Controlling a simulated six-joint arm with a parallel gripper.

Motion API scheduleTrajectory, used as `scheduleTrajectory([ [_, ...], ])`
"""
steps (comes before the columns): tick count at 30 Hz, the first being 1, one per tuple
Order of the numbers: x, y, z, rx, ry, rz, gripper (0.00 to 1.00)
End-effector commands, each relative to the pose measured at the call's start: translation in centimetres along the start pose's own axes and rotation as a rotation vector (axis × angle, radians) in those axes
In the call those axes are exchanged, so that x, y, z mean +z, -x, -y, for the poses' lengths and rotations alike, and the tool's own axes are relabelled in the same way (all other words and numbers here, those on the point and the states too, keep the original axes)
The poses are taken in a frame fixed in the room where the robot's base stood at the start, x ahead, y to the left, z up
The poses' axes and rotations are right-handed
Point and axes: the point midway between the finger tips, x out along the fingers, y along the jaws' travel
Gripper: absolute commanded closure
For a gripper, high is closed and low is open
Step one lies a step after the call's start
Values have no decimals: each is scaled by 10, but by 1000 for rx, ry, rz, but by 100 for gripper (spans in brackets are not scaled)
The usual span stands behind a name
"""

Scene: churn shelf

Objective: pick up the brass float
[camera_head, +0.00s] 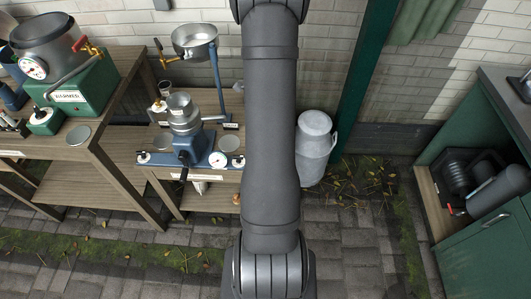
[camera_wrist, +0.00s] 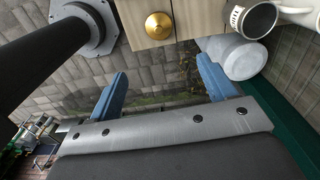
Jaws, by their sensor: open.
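The brass float (camera_wrist: 159,26), a shiny gold domed piece with a small knob, sits on a pale wooden surface (camera_wrist: 205,18) at the top middle of the wrist view. A small brownish thing (camera_head: 236,198) by the lower shelf in the head view may be the same float, but it is too small to tell. My gripper (camera_wrist: 161,66) shows two blue fingers spread wide with nothing between them. The float lies beyond the fingertips, apart from them and roughly centred between them. In the head view the gripper is hidden; only my arm shows.
A grey milk can (camera_head: 314,150) stands right of the shelf; it also shows near the right finger in the wrist view (camera_wrist: 240,60). A white mug-like vessel (camera_wrist: 290,14) is at upper right. A blue machine (camera_head: 190,150) stands on the shelf. Paving lies below.

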Motion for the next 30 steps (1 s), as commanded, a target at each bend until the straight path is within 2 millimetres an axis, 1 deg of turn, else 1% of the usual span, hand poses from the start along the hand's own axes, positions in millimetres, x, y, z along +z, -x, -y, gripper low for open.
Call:
scheduleTrajectory([
  [3, 0, -7, 0, 0, -163, 0, 24],
  [6, 0, -9, 0, 0, -252, 0, 24],
  [8, 0, -11, 0, 0, -282, 0, 24],
  [11, 0, -18, 0, 2, -302, 0, 24],
  [14, 0, -34, -1, 4, -303, -1, 24],
  [24, 0, -99, -1, 4, -300, -1, 24],
  [27, 0, -115, -1, 3, -300, 0, 24],
  [30, 0, -126, 0, 1, -300, 0, 24],
])
